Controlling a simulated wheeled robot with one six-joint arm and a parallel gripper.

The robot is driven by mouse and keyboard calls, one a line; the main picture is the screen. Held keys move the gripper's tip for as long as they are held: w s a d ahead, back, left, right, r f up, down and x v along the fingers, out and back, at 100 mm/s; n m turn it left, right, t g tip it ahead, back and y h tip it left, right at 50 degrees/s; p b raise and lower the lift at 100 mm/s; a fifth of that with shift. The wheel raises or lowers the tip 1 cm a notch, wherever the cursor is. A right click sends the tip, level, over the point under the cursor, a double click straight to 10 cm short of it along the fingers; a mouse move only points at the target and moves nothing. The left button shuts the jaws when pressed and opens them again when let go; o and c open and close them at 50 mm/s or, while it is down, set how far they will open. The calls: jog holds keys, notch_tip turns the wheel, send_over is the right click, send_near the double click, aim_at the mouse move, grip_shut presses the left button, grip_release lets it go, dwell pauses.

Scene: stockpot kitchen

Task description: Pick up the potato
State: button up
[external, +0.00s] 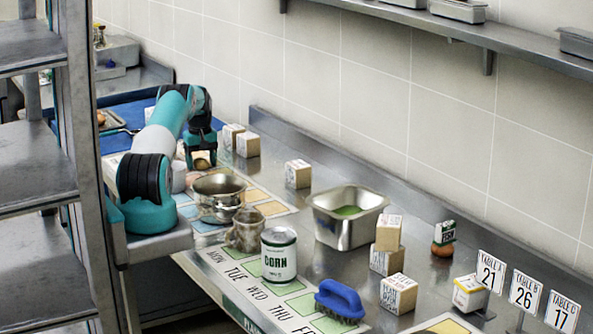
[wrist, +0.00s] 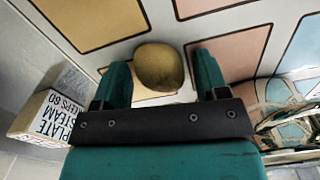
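The potato (wrist: 160,66) is a brown, rounded lump in the wrist view, just beyond and between my fingertips. It also shows in the external view (external: 202,163), below the gripper at the back left of the counter. My gripper (wrist: 162,72) is open, with one teal finger on each side of the potato. The left finger looks close to the potato and a gap shows on the right; I cannot tell whether either touches. My gripper points down in the external view (external: 201,158).
A metal pot (external: 219,190) stands close to the right of the gripper. White-sided wooden boxes (external: 247,144) stand behind it; one (wrist: 50,118) is near the left finger.

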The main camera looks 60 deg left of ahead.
jog(key=c, duration=0.7)
jog(key=shift+c, duration=0.2)
jog(key=shift+r, duration=0.15)
